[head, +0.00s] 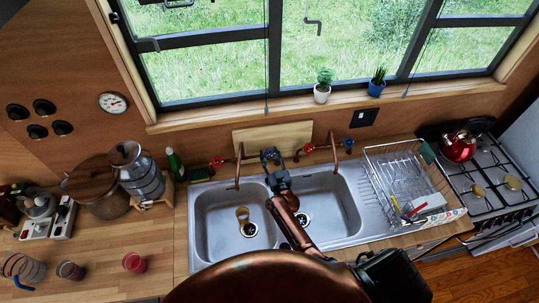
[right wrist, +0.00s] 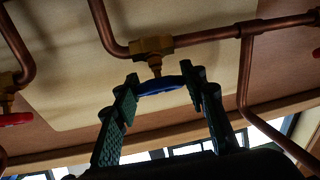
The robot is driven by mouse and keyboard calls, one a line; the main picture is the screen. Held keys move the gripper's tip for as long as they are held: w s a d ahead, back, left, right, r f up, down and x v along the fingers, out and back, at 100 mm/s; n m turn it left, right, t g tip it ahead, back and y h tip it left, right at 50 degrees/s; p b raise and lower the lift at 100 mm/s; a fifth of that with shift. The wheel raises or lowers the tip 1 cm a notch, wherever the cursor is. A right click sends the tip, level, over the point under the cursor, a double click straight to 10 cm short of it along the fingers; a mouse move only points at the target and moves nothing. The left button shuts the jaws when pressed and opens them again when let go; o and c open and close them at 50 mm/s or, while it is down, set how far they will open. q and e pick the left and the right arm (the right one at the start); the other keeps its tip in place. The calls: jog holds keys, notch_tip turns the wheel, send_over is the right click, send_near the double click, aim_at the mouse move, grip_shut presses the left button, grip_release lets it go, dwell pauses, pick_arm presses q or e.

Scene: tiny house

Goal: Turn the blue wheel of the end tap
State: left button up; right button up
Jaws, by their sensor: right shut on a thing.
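My right gripper (head: 271,156) is at the copper pipes behind the left sink basin. In the right wrist view its two fingers are on either side of a blue wheel (right wrist: 160,86) and shut on it. The wheel sits below a brass valve (right wrist: 152,47) on a copper pipe. In the head view the gripper hides this wheel. Another blue wheel (head: 348,143) is at the right end of the pipes, clear of the gripper. Red wheels are at the left (head: 217,162) and middle (head: 309,148). My left gripper is not in view.
A double sink (head: 205,232) lies below, with a glass (head: 243,214) in its left basin. A dish rack (head: 400,170) stands to the right, beside the stove with a red kettle (head: 458,147). A green bottle (head: 175,165) and a metal urn (head: 140,172) stand left.

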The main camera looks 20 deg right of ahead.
jog(key=shift+r, duration=0.1)
jog(key=o, duration=1.2)
jog(key=shift+s+f, duration=0.2)
jog(key=shift+s, duration=0.2)
jog(key=s, duration=0.3)
jog(key=s+a, duration=0.1)
jog(key=s, duration=0.7)
jog(key=shift+a+f, duration=0.2)
jog(key=shift+a, duration=0.15)
